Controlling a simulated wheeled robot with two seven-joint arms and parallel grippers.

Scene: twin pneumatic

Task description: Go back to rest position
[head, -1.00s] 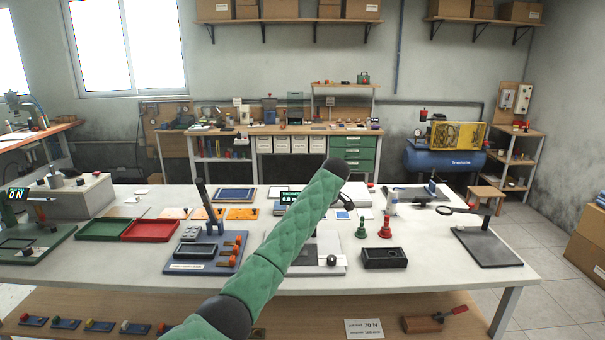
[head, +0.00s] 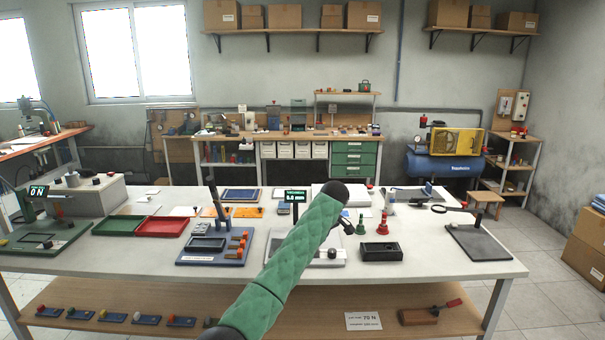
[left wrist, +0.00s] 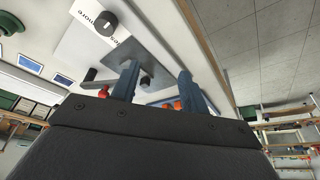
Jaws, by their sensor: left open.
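My left arm, a green padded link (head: 295,255) with a dark rounded joint (head: 337,192), rises from the bottom of the head view and crosses in front of the workbench (head: 440,285). In the left wrist view my left gripper (left wrist: 158,67) has two blue-grey fingers spread apart with nothing between them held. A grey-white plate with a dark knob (left wrist: 106,23) lies beyond the fingers. My right gripper is in neither view. The arm hides part of a white-based device (head: 325,255).
On the bench are a red tray (head: 160,227), a green tray (head: 105,228), a blue fixture (head: 212,262), a black box (head: 381,252) and red (head: 384,224) and green (head: 361,224) stamp-like pieces. Free floor shows at right.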

